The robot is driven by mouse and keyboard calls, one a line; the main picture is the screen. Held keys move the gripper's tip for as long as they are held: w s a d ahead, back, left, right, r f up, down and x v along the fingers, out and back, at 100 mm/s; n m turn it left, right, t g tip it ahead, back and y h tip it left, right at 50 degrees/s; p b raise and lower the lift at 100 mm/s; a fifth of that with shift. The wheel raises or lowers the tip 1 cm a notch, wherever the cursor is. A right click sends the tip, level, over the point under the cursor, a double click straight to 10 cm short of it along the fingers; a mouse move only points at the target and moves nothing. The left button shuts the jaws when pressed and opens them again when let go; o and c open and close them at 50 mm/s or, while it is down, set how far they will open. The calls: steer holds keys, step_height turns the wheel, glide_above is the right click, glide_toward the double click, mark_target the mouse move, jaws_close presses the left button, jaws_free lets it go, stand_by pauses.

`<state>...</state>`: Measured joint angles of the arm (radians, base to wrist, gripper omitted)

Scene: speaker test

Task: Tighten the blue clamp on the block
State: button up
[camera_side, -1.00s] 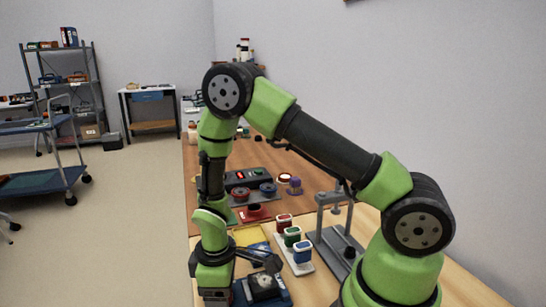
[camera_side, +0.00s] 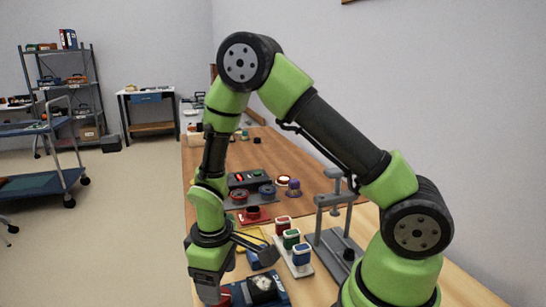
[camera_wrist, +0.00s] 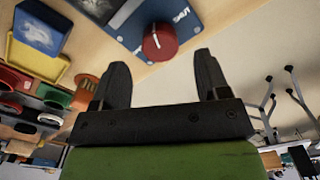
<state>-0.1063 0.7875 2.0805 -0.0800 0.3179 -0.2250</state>
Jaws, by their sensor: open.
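A blue device (camera_side: 268,289) with a dark round dial lies at the near edge of the table, beside my gripper. In the wrist view a blue body (camera_wrist: 190,18) carries a round red knob (camera_wrist: 160,42) with a white mark. The knob is just beyond the fingertips, not between them. My gripper (camera_wrist: 160,68) is open and empty; its fingertips are unclear in the side view. I cannot tell which blue thing is the clamp.
A white strip (camera_side: 283,258) holds red, green and blue capped pieces right of my gripper. A dark box (camera_side: 243,179) with red and green lights is farther back. Open floor lies left of the table.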

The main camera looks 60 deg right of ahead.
step_height(320, 180, down, 4)
steer(key=shift+f+n, duration=0.4)
steer(key=shift+r+n, duration=0.1)
steer(key=shift+n, duration=0.6)
steer(key=shift+r+n, duration=0.25)
steer(key=shift+n, duration=0.25)
step_height(320, 180, up, 9)
steer(key=shift+w+r, duration=0.1)
step_height(320, 180, up, 6)
steer(key=r+m+t, duration=0.1)
steer(key=m, duration=0.1)
glide_above(225, 295)
steer(key=s+r+m+t+y, duration=0.1)
steer(key=s+r+m+t, duration=0.4)
steer(key=s+r, duration=0.5)
steer(key=shift+r+m+y, duration=0.4)
steer(key=shift+r+m, duration=0.5)
steer(key=shift+r, duration=0.1)
steer(key=shift+w, duration=0.1)
